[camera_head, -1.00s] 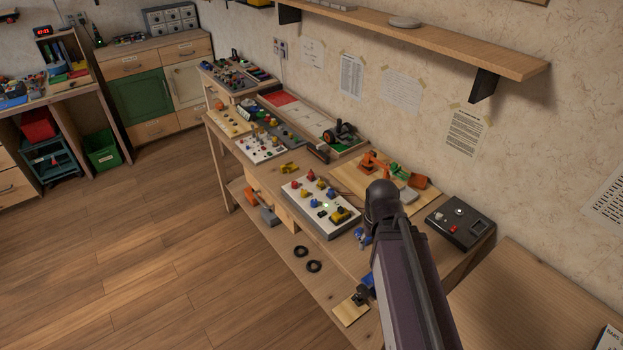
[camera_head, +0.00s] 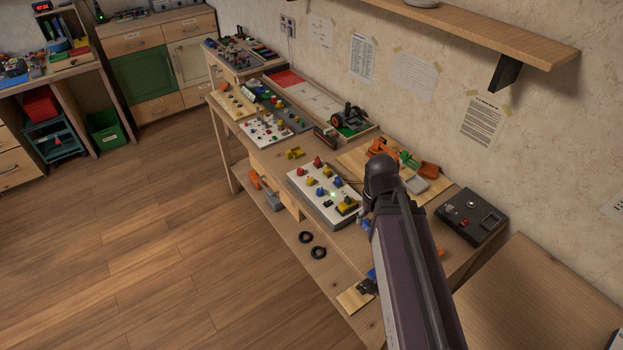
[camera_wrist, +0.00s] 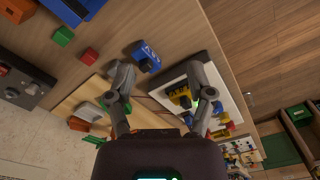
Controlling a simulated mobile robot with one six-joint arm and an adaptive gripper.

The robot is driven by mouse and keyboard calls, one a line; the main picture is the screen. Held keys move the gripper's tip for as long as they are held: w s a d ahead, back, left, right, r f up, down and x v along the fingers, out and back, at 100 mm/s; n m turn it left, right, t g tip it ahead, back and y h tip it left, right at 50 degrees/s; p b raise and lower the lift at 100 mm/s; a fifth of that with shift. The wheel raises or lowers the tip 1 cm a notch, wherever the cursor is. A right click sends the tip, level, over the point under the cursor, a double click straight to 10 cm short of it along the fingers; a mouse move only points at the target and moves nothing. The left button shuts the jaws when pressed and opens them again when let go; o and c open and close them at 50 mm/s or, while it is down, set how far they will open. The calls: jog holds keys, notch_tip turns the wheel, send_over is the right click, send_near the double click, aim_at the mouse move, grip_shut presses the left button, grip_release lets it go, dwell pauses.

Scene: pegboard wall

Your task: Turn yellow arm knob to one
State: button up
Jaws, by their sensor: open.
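The white control panel (camera_head: 296,179) lies on the workbench with red, yellow and blue knobs. A yellow knob (camera_head: 311,181) stands among them, and a larger yellow piece on a dark base (camera_head: 347,206) is at the near end. I cannot read any markings or tell a knob's setting. In the wrist view the panel (camera_wrist: 221,82) is right of centre, with the larger yellow piece (camera_wrist: 180,95) near its left edge. My gripper (camera_wrist: 159,78) is open and empty, its right finger overlapping the panel in view. In the head view my arm hides the gripper.
A blue block (camera_wrist: 146,56) lies beside the panel. A wooden board (camera_head: 438,187) with orange and green parts is behind it. A dark box with a red button (camera_head: 470,216) stands at the right. A wall shelf (camera_head: 490,28) hangs above. The floor in front is clear.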

jog(key=w+a+r+n+p, duration=0.1)
jog(key=w+a+n, duration=0.2)
jog(key=w, duration=0.3)
jog(key=w+a+r+n+p, duration=0.2)
jog(key=w+a+n, duration=0.15)
jog(key=w, duration=0.35)
jog(key=r+n+p, duration=0.2)
jog(key=n, duration=0.6)
send_over(310, 180)
jog(key=shift+w+m, duration=0.15)
jog(key=shift+m, duration=0.1)
jog(key=shift+f+b, duration=0.3)
notch_tip(310, 180, down, 13)
jog(key=b, duration=1.3)
jog(key=shift+f, duration=0.15)
jog(key=shift+c, duration=0.2)
grip_shut()
